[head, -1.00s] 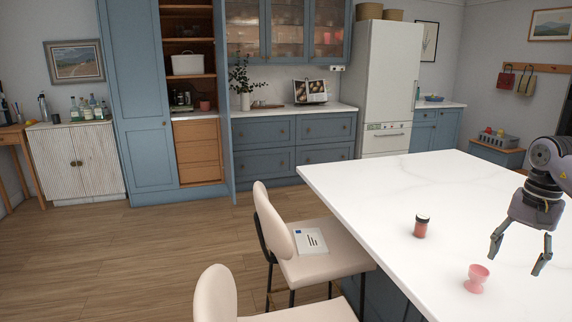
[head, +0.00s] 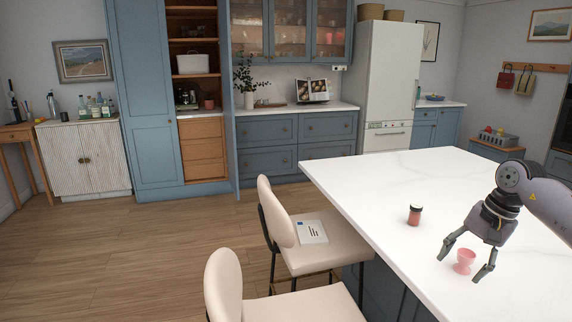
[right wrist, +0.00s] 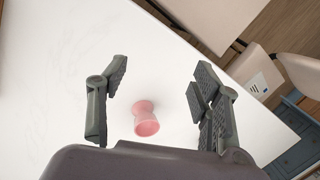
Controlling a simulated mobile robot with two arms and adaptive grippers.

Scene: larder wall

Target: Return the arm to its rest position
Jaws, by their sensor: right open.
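My right gripper (head: 464,264) is over the white island top (head: 385,185) at the right of the head view, fingers pointing down and spread apart. In the head view a pink egg cup (head: 465,261) shows between its two fingers. In the right wrist view the egg cup (right wrist: 147,119) also shows between the open fingers (right wrist: 160,100), with clear space on both sides and no finger touching it. The egg cup stands on the island top. My left gripper is in neither view.
A small red jar with a dark lid (head: 415,214) stands on the island, left of the gripper. Two cream chairs (head: 318,246) line the island's near side, one with a booklet (head: 312,232) on its seat. The island's far part is clear.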

